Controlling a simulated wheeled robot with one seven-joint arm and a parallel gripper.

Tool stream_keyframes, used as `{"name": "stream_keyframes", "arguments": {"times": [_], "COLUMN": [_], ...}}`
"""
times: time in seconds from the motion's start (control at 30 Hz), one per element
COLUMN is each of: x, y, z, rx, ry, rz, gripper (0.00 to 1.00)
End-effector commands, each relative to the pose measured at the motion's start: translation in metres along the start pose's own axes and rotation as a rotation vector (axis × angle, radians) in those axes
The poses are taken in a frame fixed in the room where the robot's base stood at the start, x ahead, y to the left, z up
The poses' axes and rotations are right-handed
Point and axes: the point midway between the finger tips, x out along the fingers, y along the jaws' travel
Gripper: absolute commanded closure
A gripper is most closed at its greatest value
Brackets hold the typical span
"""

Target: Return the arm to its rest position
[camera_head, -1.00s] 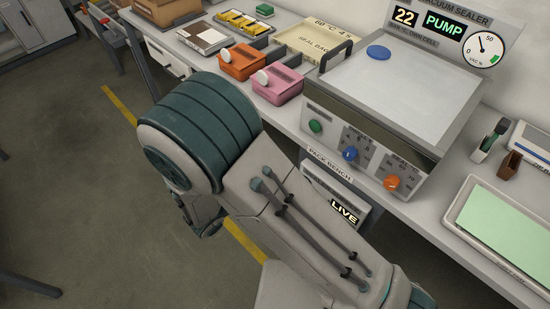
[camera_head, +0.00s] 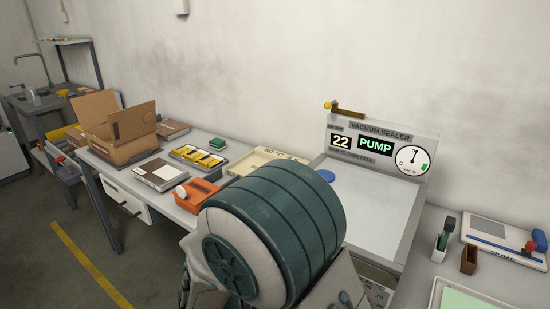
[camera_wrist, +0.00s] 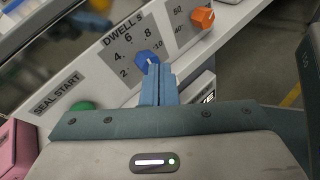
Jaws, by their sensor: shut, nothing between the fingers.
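My gripper (camera_wrist: 158,85) is in the wrist view with its two blue-grey fingers pressed together and nothing between them. Its tips appear in front of the vacuum sealer's control panel, overlapping the lower edge of the blue dwell knob (camera_wrist: 147,60). I cannot tell whether they touch it. In the head view a large teal and white joint of my arm covers the lower middle, and my gripper is hidden there. The vacuum sealer (camera_head: 372,205) stands on the bench behind my arm, its display reading 22 and PUMP.
The wrist view also shows the orange knob (camera_wrist: 203,17) and green button (camera_wrist: 82,105). On the bench are an orange box (camera_head: 197,197), a cardboard box (camera_head: 132,150) and a tray of yellow pieces (camera_head: 178,155). Open floor (camera_head: 60,275) lies at the lower left.

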Motion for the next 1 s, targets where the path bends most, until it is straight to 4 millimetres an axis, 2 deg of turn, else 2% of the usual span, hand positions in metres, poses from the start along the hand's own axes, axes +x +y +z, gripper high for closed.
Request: {"name": "stream_keyframes", "arguments": {"times": [0.03, 0.2, 0.33, 0.5, 0.8, 1.0], "x": [0.011, 0.034, 0.041, 0.040, 0.029, 0.027], "y": [-0.008, -0.041, -0.062, -0.082, -0.088, -0.086], "z": [0.017, 0.052, 0.073, 0.097, 0.138, 0.154], "rx": [0.080, 0.342, 0.566, 0.888, 1.468, 1.670], "ry": [0.048, 0.200, 0.312, 0.451, 0.655, 0.719], "rz": [-0.093, -0.371, -0.561, -0.773, -1.013, -1.060], "gripper": [1.00, 1.00, 1.00, 1.00, 1.00, 1.00]}}
